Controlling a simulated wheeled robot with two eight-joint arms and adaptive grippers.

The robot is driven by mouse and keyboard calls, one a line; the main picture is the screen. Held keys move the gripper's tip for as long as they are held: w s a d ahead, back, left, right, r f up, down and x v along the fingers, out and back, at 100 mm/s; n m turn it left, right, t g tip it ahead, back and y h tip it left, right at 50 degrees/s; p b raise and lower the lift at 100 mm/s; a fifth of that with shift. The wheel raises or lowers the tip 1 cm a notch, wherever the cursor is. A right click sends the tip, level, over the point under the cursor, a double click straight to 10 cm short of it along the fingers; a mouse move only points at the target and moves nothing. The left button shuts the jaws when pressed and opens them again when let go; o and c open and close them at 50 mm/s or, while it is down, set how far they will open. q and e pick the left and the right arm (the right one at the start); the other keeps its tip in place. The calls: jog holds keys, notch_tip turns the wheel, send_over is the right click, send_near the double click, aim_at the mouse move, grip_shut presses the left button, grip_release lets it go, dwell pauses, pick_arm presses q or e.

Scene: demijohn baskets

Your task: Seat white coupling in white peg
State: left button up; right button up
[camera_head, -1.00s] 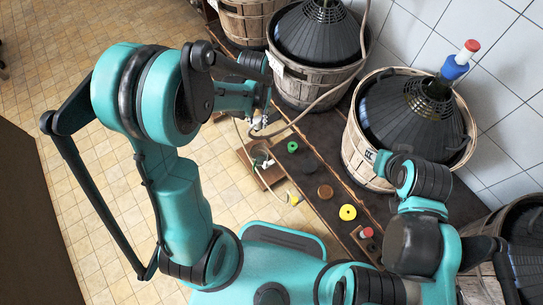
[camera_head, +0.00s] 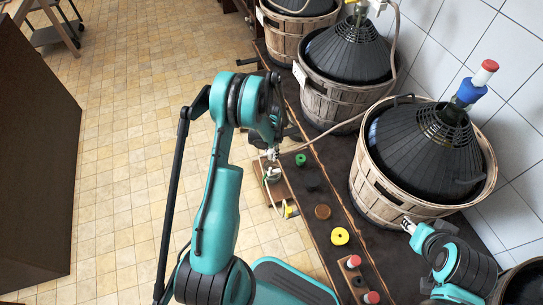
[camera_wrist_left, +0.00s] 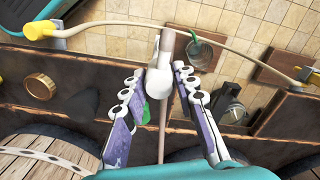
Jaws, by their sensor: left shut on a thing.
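My left gripper (camera_wrist_left: 160,85) is shut on the white coupling (camera_wrist_left: 156,80), which sits between its fingertips. A beige hose (camera_wrist_left: 162,135) runs from the coupling back between the fingers. A pale cylinder (camera_wrist_left: 168,40) shows just beyond the coupling; I cannot tell whether it is the white peg or part of the coupling. In the head view the left gripper (camera_head: 271,153) hangs over the inner edge of the dark bench, partly hidden by its arm. My right gripper (camera_head: 409,226) is beside the big basket at right; its jaws are too small to read.
The dark bench (camera_head: 325,175) carries green, brown and yellow round pieces. A second hose (camera_wrist_left: 130,22) with a yellow end (camera_wrist_left: 38,30) arcs past the gripper.

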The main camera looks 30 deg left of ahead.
aim_at(271, 159)
pick_arm(q)
jog(key=shift+a+f, duration=0.1)
dwell(0.3)
jog(key=shift+s+f+b, duration=0.1)
jog(key=shift+f+b, duration=0.05)
jog(key=shift+b, duration=0.2)
notch_tip(271, 159, down, 2)
jog(key=shift+f+b, duration=0.15)
jog(key=shift+b, duration=0.9)
notch_tip(271, 159, down, 2)
jog(key=shift+f+b, duration=0.2)
jog(key=shift+b, duration=0.1)
jog(key=shift+f, duration=0.9)
jog(key=shift+f, duration=1.9)
jog(key=shift+r, duration=0.5)
dwell(1.9)
